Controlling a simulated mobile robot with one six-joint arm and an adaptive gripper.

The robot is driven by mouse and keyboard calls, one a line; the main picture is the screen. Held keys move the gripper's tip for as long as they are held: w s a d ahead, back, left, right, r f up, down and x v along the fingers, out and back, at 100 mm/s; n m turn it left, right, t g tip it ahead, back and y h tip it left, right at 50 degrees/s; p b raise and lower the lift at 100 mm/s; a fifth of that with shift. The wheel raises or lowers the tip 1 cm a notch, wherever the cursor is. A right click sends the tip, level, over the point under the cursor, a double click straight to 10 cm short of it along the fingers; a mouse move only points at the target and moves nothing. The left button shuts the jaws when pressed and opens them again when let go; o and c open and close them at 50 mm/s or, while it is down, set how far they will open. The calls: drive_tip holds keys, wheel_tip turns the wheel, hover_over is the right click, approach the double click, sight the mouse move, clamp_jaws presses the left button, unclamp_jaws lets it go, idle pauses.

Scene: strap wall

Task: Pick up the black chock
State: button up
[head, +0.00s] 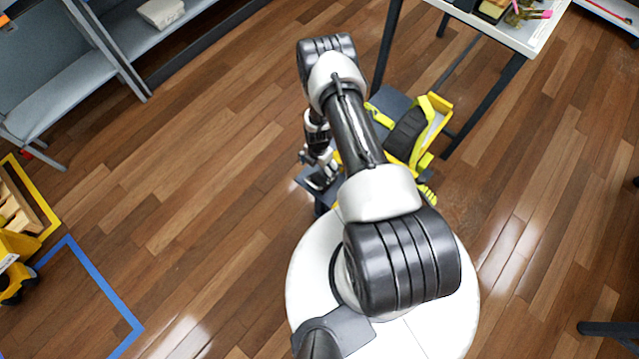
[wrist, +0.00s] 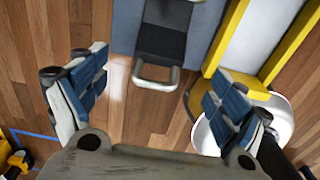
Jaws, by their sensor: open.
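The black chock (wrist: 165,35), a dark block with a pale metal loop handle (wrist: 157,80), lies on a grey-blue surface (wrist: 127,25) at the top middle of the wrist view. Its handle sticks out past the surface's edge. My gripper (wrist: 158,92) is open, with one blue-padded finger on each side of the handle and nothing held. The handle shows between the fingers, apart from both. In the head view my gripper (head: 321,178) is over the left part of the low stand, and my arm hides much of this spot. I cannot make out the chock clearly there.
A yellow frame (wrist: 226,38) stands close right of the chock. In the head view, a yellow and black thing (head: 428,125) sits right of my arm. A white table (head: 535,35) is at top right, grey shelves (head: 70,95) at top left.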

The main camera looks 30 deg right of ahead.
sight(320, 180)
wheel_tip(320, 180, down, 10)
drive_tip(key=b, duration=0.3)
drive_tip(key=shift+d+b, duration=0.15)
drive_tip(key=shift+b, duration=0.25)
drive_tip(key=shift+c, duration=0.4)
drive_tip(key=c, duration=1.3)
